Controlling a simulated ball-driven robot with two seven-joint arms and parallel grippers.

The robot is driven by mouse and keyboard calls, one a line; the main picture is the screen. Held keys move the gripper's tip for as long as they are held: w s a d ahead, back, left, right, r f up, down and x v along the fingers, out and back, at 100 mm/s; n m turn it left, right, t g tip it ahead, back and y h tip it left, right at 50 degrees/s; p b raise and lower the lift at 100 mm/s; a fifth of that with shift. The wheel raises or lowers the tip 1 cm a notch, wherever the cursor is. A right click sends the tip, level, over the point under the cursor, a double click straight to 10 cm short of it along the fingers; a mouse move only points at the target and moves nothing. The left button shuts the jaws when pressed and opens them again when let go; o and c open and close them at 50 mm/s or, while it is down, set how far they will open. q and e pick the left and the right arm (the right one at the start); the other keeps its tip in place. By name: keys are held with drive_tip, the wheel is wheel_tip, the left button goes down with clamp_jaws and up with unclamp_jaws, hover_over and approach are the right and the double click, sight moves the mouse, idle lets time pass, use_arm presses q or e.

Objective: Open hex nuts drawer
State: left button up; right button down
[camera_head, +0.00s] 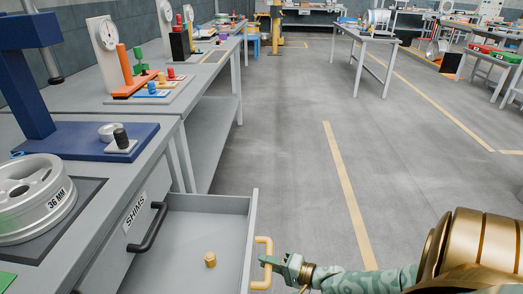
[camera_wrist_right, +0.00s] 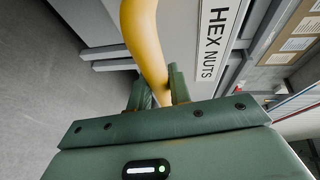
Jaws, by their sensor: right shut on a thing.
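The hex nuts drawer (camera_head: 200,203) is a grey drawer standing pulled out from the bench in the head view, its inside showing. A small brass-coloured piece (camera_head: 210,260) lies on its floor. Its yellow handle (camera_head: 263,274) is on the outer front face; it also fills the top middle of the right wrist view (camera_wrist_right: 145,35), beside the "HEX NUTS" label (camera_wrist_right: 212,40). My right gripper (camera_head: 272,262) is shut on the yellow handle; its green fingers (camera_wrist_right: 158,90) sit around the bar. My left gripper is not in view.
A closed drawer marked "SHIMS" (camera_head: 136,212) with a black handle (camera_head: 148,228) is left of the open drawer. The bench top carries a 36 MM wheel (camera_head: 38,205) and a blue stand (camera_head: 85,140). The floor (camera_head: 290,140) to the right is clear.

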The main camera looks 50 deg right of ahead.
drive_tip(key=shift+s, duration=0.1)
drive_tip(key=c, duration=1.3)
unclamp_jaws()
drive_tip(key=shift+s+d, duration=0.1)
drive_tip(key=shift+s, duration=0.05)
use_arm(q)
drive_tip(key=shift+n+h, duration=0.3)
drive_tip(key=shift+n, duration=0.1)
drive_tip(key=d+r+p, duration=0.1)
drive_tip(key=p, duration=0.1)
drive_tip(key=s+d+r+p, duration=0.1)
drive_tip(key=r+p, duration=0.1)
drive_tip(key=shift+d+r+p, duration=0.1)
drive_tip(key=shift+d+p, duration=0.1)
drive_tip(key=shift+p, duration=0.15)
use_arm(e)
drive_tip(key=v, duration=1.6)
